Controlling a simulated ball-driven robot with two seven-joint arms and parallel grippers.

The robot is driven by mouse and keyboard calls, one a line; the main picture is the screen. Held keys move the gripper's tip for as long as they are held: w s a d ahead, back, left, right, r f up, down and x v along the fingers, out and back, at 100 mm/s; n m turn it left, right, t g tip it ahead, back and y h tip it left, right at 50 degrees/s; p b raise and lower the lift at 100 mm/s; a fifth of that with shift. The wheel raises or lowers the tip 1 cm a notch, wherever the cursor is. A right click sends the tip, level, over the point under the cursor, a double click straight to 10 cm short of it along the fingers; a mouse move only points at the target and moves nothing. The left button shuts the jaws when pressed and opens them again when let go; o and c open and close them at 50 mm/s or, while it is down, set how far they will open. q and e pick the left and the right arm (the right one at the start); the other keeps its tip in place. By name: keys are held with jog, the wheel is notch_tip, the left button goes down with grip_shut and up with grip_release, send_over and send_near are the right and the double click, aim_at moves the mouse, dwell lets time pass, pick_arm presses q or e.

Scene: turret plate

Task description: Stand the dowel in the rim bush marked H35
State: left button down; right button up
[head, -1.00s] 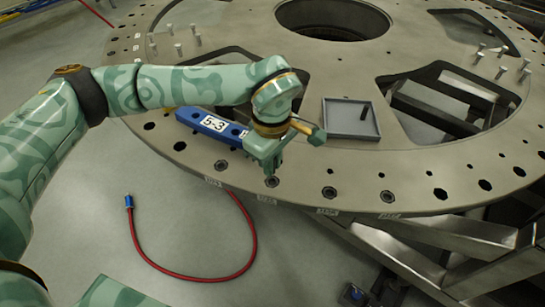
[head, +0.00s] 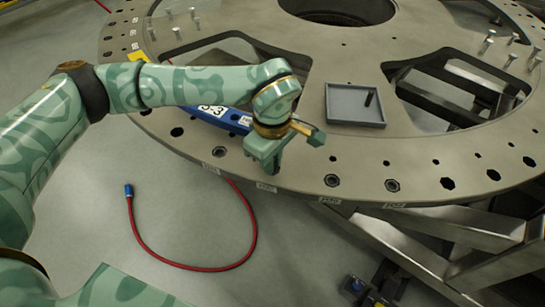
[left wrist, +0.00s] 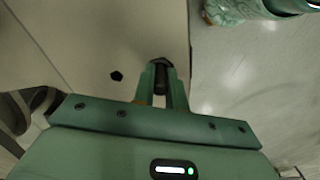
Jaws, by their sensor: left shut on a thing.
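My left gripper (head: 272,168) is over the near rim of the turret plate, fingers pointing down. In the left wrist view its two fingers (left wrist: 162,82) are closed on a dark piece, which I take to be the dowel (left wrist: 162,64). In the head view the fingers hide the held piece and the rim bush below, so I cannot tell whether it has entered. The tag at the rim edge there (head: 266,187) is too small to read. Other rim bushes show to the left (head: 220,151) and right (head: 332,180). My right gripper is not in view.
A blue bar (head: 232,118) lies behind my gripper. Several pins stand at the back right. A red hose (head: 253,235) lies on the floor.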

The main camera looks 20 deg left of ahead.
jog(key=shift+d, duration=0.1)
